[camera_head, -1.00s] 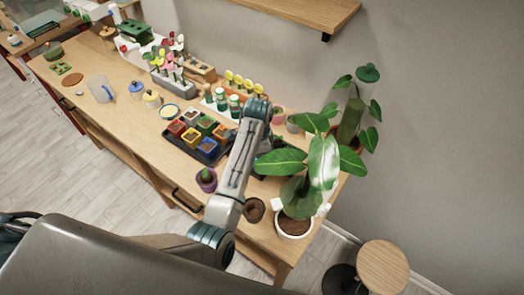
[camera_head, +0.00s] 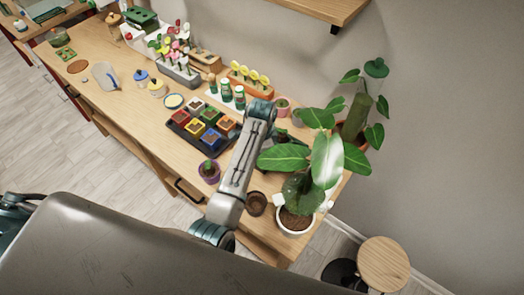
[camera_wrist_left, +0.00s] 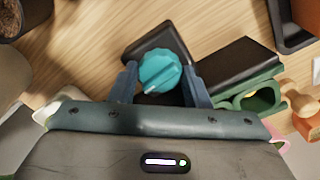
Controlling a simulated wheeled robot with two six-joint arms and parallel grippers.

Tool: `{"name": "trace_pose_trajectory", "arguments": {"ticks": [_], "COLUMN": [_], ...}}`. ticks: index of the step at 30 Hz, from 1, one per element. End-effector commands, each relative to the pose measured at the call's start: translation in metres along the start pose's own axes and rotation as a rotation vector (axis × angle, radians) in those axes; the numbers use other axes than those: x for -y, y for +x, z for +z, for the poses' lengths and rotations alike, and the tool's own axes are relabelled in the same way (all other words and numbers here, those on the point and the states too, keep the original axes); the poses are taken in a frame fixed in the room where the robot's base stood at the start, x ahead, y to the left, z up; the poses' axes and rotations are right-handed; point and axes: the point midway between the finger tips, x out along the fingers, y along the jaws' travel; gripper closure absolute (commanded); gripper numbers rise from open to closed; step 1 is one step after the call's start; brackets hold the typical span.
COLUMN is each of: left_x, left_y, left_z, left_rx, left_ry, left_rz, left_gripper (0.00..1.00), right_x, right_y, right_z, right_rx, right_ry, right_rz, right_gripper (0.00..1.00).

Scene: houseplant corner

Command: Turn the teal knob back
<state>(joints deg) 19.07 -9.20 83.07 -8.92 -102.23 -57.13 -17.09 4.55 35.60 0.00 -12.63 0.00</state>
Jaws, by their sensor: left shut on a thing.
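In the left wrist view the round, ridged teal knob (camera_wrist_left: 160,72) sits on a black housing (camera_wrist_left: 140,45) on the wooden table. A small pale mark shows at the knob's lower edge. My left gripper (camera_wrist_left: 158,76) has one blue-grey finger on each side of the knob and is shut on it. The knob and fingers cannot be made out there. My right gripper is not in view.
A dark block (camera_wrist_left: 236,66) and a green-rimmed container (camera_wrist_left: 258,98) are close to the right of my fingers. The white-potted plant (camera_head: 295,222) stands at the table's near right end. Several coloured pots in a black tray (camera_head: 180,118) are left of my arm.

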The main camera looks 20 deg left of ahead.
Motion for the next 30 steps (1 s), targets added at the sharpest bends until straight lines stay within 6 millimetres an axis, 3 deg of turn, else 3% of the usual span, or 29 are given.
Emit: {"name": "trace_pose_trajectory", "arguments": {"ticks": [11, 30], "left_x": [-0.0002, -0.0001], "left_y": [0.0000, -0.0001], "left_z": [-0.0004, -0.0005], "left_rx": [-0.001, -0.001], "left_ry": [-0.213, -0.819], "left_rz": [0.001, 0.001], "left_gripper": [0.80, 0.80], "right_x": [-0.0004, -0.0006], "right_y": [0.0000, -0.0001], "right_z": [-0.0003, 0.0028], "right_rx": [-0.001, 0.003], "right_ry": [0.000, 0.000], "right_rz": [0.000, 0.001], "right_gripper": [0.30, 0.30]}}
